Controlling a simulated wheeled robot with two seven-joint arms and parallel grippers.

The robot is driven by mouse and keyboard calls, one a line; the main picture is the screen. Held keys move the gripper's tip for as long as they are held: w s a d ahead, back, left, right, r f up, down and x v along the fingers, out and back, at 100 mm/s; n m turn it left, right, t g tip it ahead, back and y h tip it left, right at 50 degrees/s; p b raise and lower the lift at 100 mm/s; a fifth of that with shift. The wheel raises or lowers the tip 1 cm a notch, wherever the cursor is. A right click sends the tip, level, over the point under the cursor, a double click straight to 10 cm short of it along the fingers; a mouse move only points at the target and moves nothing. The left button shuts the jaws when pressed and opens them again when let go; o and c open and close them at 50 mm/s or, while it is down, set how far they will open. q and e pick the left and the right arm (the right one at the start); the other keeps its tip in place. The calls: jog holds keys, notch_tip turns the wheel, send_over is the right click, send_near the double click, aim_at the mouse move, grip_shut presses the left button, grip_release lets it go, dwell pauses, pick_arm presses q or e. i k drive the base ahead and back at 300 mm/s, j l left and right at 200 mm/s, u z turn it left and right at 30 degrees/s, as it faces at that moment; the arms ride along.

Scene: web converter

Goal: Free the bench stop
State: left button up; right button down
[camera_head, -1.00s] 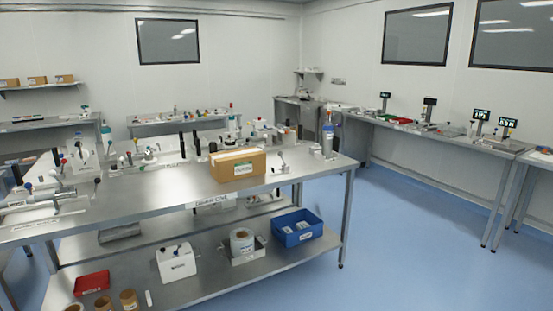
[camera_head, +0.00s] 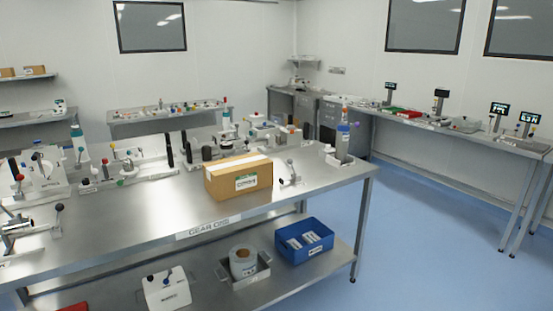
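A steel bench (camera_head: 130,215) with a lower shelf fills the left and middle of the head view. A brown cardboard box (camera_head: 238,178) with white tape and a label sits on its top near the right end. Just right of the box stands a small metal fitting (camera_head: 290,174) with an upright lever and a dark knob. It may be the bench stop; I cannot read a label on it. The box and the fitting are close, and I cannot tell whether they touch. Neither of my grippers shows in this view.
Levered fixtures (camera_head: 45,172) line the bench's back and left. The lower shelf holds a blue bin (camera_head: 303,240), a roll in a metal tray (camera_head: 243,264) and a white box (camera_head: 165,290). Blue floor (camera_head: 430,240) is clear to the right, before a wall bench (camera_head: 440,128) with displays.

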aim_at(289, 161)
jog(key=i+j, duration=0.25)
jog(key=i, duration=0.2)
jog(key=i+j, duration=0.25)
jog(key=i, duration=0.25)
jog(key=i+j, duration=0.25)
jog(key=i, duration=0.2)
jog(key=i+j, duration=0.25)
jog(key=i, duration=0.25)
jog(key=i+j, duration=0.25)
jog(key=i, duration=0.2)
